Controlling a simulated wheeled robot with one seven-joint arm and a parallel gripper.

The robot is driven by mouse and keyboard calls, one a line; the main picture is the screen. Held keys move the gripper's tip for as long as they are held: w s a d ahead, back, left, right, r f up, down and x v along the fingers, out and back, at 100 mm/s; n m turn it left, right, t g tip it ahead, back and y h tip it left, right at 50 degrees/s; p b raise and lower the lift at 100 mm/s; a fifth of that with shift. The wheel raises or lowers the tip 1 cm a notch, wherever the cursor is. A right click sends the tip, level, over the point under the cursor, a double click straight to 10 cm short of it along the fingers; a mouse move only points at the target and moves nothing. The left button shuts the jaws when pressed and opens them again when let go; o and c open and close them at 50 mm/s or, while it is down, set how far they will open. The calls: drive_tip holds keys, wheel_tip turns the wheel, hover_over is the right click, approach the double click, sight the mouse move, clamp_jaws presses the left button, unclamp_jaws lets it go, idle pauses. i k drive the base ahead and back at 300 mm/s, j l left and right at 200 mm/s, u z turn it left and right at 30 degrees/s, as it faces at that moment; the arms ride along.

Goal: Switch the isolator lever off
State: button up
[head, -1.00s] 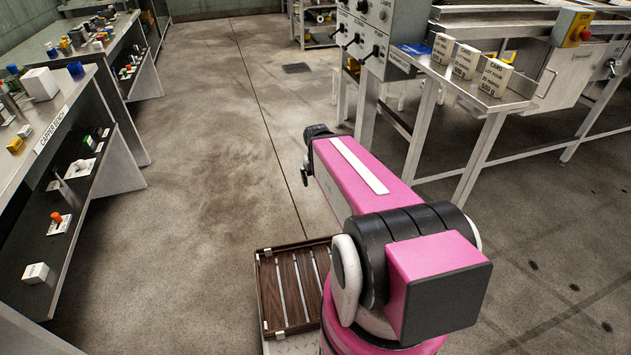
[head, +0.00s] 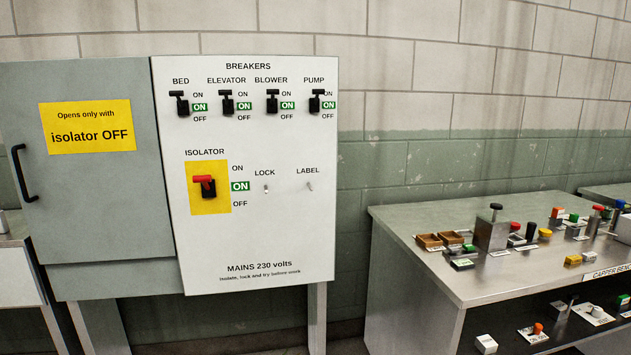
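The isolator lever (head: 204,180) has a red handle on a black body, set on a yellow plate (head: 224,205) on the white breaker panel (head: 285,220). Its handle is at the top of the body, and the green indicator (head: 240,186) beside it reads ON. Position labels ON and OFF stand above and below that indicator. My gripper is not in the head view now, so whether it is open or shut is hidden.
Breaker switches for bed (head: 179,104), elevator (head: 227,103), blower (head: 272,102) and pump (head: 316,102) all show ON. A grey cabinet door (head: 90,200) is closed at left. The capper bench (head: 420,270) with small controls stands at right. LOCK and LABEL pegs sit beside the isolator.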

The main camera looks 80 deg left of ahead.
sight(204, 179)
drive_tip(key=u, duration=3.55)
